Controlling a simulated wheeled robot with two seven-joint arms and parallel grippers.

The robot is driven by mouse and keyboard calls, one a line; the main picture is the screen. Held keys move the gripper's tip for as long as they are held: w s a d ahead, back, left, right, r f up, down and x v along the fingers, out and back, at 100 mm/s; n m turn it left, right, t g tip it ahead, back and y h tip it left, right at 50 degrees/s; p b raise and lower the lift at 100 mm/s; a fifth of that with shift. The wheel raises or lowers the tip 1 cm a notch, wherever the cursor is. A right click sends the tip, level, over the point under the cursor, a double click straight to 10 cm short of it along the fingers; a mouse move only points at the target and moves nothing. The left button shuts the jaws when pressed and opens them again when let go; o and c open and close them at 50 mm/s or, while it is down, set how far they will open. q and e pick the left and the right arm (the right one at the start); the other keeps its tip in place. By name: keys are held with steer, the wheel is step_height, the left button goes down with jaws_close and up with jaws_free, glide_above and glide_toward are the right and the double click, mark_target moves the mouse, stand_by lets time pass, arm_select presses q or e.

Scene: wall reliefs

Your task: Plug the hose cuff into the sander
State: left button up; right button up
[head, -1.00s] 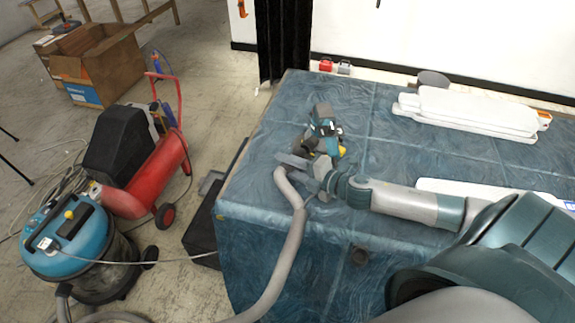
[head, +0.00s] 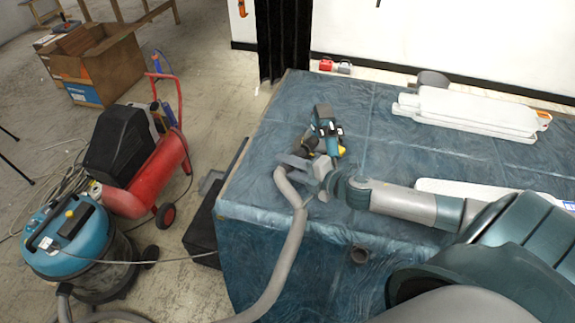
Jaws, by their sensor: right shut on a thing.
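The sander (head: 326,127), teal and black, lies on the covered table near its left side. The grey hose (head: 289,232) runs from the floor up over the table's front edge to my right gripper (head: 300,166). My right gripper is shut on the hose's upper end, just in front of the sander. The cuff itself is mostly hidden by the fingers, and I cannot tell whether it touches the sander's port. My left gripper is not in view.
A blue shop vacuum (head: 78,245) and a red compressor (head: 150,175) stand on the floor at left. White panels (head: 470,112) lie at the table's back right. The table's back middle is clear.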

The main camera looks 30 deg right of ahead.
stand_by(0.6)
steer(key=shift+w+d, duration=0.2)
steer(key=shift+d, duration=0.4)
steer(key=shift+w+d, duration=0.2)
steer(key=shift+d, duration=0.35)
steer(key=o, duration=1.1)
